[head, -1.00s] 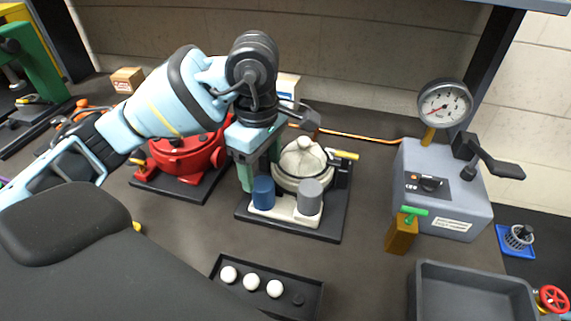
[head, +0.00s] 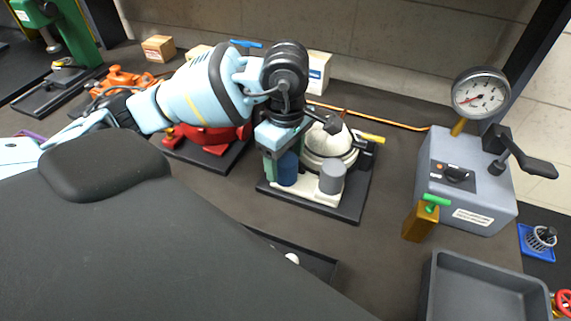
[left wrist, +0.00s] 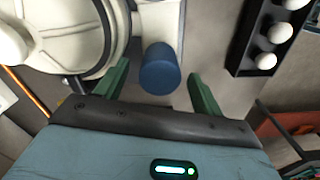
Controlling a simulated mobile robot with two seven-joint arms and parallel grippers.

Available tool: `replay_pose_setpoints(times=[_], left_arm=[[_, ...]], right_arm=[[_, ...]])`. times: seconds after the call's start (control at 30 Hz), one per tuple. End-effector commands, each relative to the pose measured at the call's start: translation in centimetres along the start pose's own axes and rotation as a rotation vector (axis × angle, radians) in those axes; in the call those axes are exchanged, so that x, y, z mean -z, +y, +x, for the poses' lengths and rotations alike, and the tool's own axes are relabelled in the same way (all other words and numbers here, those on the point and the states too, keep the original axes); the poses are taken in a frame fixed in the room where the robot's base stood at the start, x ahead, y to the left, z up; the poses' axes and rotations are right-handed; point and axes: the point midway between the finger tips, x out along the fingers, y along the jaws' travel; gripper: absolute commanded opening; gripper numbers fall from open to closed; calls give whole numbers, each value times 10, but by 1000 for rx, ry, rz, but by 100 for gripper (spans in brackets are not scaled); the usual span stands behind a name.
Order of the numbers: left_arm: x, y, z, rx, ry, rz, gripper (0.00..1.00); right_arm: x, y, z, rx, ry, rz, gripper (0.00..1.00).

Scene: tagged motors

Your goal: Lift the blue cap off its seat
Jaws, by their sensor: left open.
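The blue cap (head: 288,169) is a short dark blue cylinder. It stands upright on the left end of a white seat block (head: 305,191), in front of a cream-domed motor (head: 330,147). A grey cap (head: 332,177) stands on the right end of the same block. My left gripper (head: 278,168) points down at the blue cap, its green fingers partly covering the cap's left side. In the left wrist view the blue cap (left wrist: 160,70) lies between the two spread green fingers (left wrist: 158,84), with a gap on each side. My right gripper is in neither view.
A red motor (head: 208,138) stands to the left. A gauge box (head: 465,180), a brown block with a green handle (head: 420,219) and a grey bin (head: 485,290) are at the right. A black tray with white balls (head: 318,264) is partly hidden by my body.

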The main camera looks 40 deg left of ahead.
Motion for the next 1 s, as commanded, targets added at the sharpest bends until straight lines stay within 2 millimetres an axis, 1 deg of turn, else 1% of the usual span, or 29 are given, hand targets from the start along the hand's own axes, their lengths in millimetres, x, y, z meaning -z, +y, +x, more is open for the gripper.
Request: replay_pose_setpoints(times=[0.03,0.1,0.2,0.47,0.8,0.83,1.0], left_arm=[[1,-1,6,-1,0,-1,68],[1,-1,15,0,0,-1,68],[1,0,22,-2,-1,-1,68],[1,0,24,-3,-1,-1,68],[1,0,24,-3,-1,-1,24],[1,0,24,-3,-1,-1,20],[1,0,24,-3,-1,-1,20]], right_arm=[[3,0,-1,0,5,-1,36],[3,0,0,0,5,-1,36],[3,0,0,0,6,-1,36],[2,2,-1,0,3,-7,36],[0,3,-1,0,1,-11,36],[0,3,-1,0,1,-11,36],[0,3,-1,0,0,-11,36]])
